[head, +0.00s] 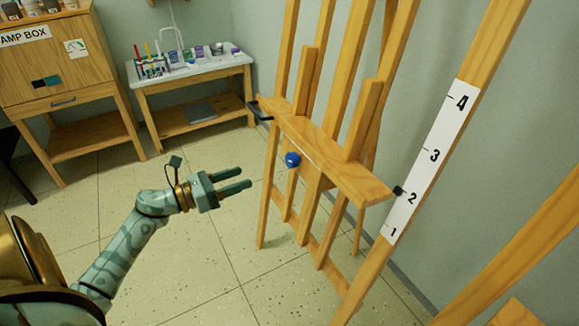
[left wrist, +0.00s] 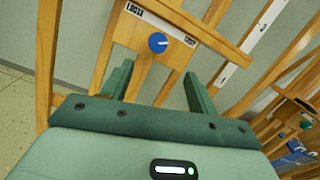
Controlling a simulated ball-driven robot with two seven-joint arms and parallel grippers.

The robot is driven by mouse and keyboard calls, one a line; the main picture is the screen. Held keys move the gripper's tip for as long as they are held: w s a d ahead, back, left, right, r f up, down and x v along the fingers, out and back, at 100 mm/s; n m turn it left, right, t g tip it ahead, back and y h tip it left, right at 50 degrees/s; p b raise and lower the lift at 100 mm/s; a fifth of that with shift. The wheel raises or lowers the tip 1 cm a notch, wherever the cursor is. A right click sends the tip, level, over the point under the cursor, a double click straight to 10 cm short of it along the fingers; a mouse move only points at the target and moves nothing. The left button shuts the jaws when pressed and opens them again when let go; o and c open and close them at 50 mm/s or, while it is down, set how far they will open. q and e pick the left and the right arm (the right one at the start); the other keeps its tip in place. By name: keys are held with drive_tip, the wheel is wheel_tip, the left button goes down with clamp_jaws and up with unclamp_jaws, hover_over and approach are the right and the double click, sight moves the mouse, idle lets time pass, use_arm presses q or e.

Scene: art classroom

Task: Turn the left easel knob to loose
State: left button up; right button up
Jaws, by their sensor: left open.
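The left easel knob (head: 292,159) is blue and round, on the front of the wooden easel (head: 320,150) below its ledge. In the left wrist view the knob (left wrist: 158,42) sits on a wooden block beneath a white label strip (left wrist: 150,17). The strip's left end seems to read LOOSE; its right end is too small to read. A white mark on the knob points toward the right. My left gripper (head: 243,178) is open and empty, left of the knob and apart from it. In the wrist view the knob lies beyond the fingertips (left wrist: 157,73). My right gripper is out of view.
A white scale (head: 430,165) numbered 1 to 4 runs up the easel's right post, with a black pointer near 2. A table with art supplies (head: 190,68) and a wooden cabinet (head: 50,60) stand at the back left. The floor around my left gripper is clear.

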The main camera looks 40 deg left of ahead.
sight(288, 161)
use_arm(q)
drive_tip(key=b+x, duration=0.1)
drive_tip(key=x, duration=0.6)
drive_tip(key=b+x, duration=0.1)
drive_tip(key=x, duration=0.6)
drive_tip(key=shift+a+f, duration=0.15)
drive_tip(key=shift+a, duration=0.1)
drive_tip(key=shift+c, duration=0.3)
drive_tip(key=c, duration=0.9)
